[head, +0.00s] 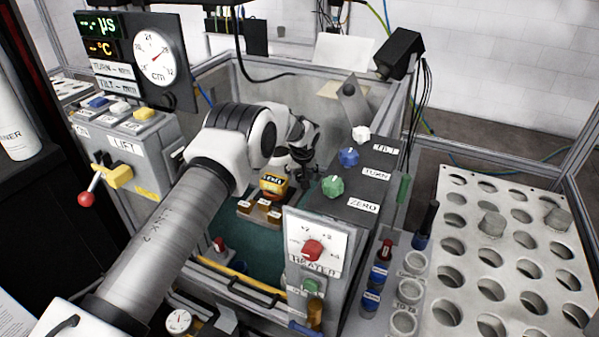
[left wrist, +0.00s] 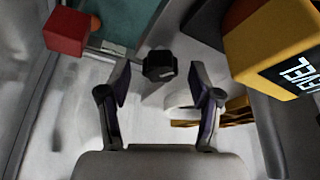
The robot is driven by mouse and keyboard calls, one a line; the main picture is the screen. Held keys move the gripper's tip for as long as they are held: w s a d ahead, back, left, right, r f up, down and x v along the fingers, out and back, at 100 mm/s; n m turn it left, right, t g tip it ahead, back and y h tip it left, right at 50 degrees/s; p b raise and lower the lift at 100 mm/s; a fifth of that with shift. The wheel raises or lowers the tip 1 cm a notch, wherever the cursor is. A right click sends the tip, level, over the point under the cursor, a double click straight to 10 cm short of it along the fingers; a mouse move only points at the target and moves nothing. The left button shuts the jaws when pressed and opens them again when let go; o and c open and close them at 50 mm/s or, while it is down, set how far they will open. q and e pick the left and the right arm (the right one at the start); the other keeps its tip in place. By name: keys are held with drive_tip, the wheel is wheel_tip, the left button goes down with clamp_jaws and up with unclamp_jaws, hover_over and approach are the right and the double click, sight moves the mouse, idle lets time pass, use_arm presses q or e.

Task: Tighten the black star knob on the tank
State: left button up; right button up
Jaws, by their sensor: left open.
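A black faceted knob (left wrist: 160,66) shows in the left wrist view, just beyond and between the fingertips of my left gripper (left wrist: 161,80). The fingers are open on either side of it, with a visible gap and no contact that I can see. In the head view my left gripper (head: 306,172) reaches down inside the tank (head: 258,92), and I cannot pick out the knob there. My right gripper is in neither view.
A yellow box marked LEVEL (left wrist: 270,45) stands close right of the knob in the left wrist view; a red block (left wrist: 68,30) is at upper left. The control panel (head: 360,180) with knobs borders the tank's right side. A perforated rack (head: 470,250) stands further right.

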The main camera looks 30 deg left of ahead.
use_arm(q)
drive_tip(key=shift+w+f, duration=0.1)
drive_tip(key=shift+f, duration=0.05)
drive_tip(key=c, duration=1.1)
drive_tip(key=shift+c, duration=0.2)
